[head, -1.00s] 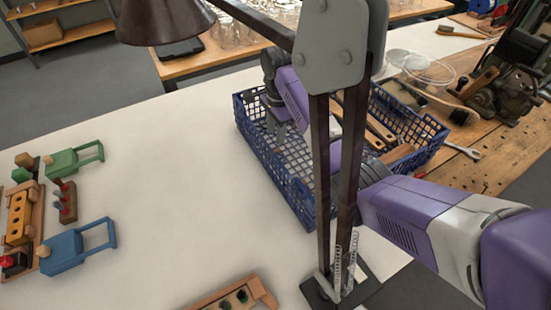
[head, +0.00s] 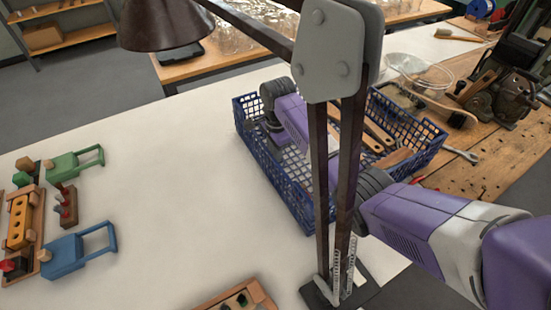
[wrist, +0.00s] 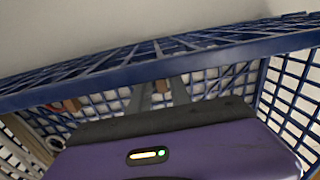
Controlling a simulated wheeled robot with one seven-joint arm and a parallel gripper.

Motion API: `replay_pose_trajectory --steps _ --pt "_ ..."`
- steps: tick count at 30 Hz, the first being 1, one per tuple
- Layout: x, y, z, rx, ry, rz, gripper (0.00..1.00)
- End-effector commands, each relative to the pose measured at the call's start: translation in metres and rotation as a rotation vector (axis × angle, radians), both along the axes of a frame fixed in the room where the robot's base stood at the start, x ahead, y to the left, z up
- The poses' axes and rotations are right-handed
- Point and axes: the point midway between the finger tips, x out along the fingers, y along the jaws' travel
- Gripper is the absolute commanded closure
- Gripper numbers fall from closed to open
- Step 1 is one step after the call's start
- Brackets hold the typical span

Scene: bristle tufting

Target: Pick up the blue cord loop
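I cannot make out a blue cord loop in either view. My gripper (wrist: 160,96) reaches down inside the blue plastic basket (head: 288,190). In the wrist view its two grey fingers stand apart, with a small brown piece visible between or beyond them; I cannot tell whether they touch it. The basket's rim (wrist: 120,76) crosses in front of the camera, close to the gripper. In the head view the fingertips are hidden by the basket and my arm.
A dark lamp post (head: 328,190) stands in front of the basket and my arm. Wooden-handled tools (head: 378,132) lie in the basket's right part. Toy-like blocks, including a blue one (head: 64,255), sit at left. The white table between is clear.

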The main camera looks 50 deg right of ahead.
Motion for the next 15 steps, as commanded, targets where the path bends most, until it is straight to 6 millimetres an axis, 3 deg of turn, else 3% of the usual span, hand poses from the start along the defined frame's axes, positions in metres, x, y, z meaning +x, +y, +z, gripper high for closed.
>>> replay_pose_trajectory --steps 1,3,15 --pt "0.0002 0.0000 0.0002 0.000 0.000 0.000 0.88" --pt "0.0002 0.0000 0.0003 0.000 0.000 0.000 1.00" --pt "0.0004 -0.0001 0.0019 0.000 -0.001 0.000 1.00"
